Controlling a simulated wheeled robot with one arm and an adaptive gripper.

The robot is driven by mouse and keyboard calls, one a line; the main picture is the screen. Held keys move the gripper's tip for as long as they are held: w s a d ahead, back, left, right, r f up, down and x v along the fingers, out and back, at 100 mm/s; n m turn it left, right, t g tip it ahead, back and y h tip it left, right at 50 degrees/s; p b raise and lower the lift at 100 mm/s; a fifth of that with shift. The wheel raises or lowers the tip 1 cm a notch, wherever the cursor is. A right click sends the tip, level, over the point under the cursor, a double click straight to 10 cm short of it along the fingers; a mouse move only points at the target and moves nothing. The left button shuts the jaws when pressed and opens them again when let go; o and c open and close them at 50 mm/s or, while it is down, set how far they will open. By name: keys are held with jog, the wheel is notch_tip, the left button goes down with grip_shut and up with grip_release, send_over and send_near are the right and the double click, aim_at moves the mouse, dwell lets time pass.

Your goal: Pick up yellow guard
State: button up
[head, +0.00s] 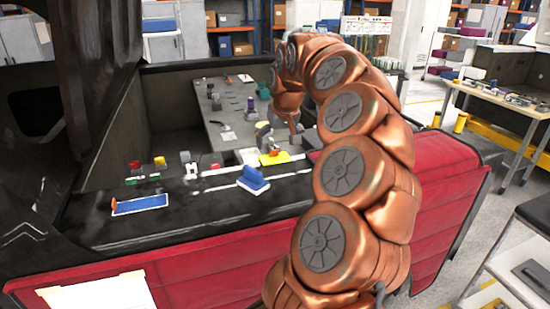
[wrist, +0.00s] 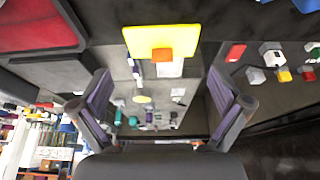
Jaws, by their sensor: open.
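The yellow guard (wrist: 160,35) is a flat bright rectangle at the top centre of the wrist view, with an orange block (wrist: 162,55) at its lower edge. It also shows in the head view (head: 287,157), lying on the dark ledge behind the red padded cover. My gripper (wrist: 160,75) is open, with its two purple-padded fingers spread wide and nothing between them. In the head view my gripper (head: 265,134) is near the guard, partly hidden by my copper arm. Its exact height above the guard is hard to tell.
A blue block (head: 253,179) and a blue flat pad (head: 140,205) lie on the ledge to the left of the guard. Small red, yellow and green pieces (head: 147,168) sit farther left. A grey table (head: 235,105) with several small objects stands behind. The red padded cover (head: 200,255) drapes the front.

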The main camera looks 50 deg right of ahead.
aim_at(275, 152)
jog(key=shift+p+x, duration=0.85)
jog(key=shift+x, duration=0.1)
jog(key=shift+w+p+x, duration=0.2)
jog(key=shift+p+x, duration=0.6)
jog(key=shift+x, duration=1.15)
jog(key=shift+r, duration=0.15)
jog(key=c, duration=0.8)
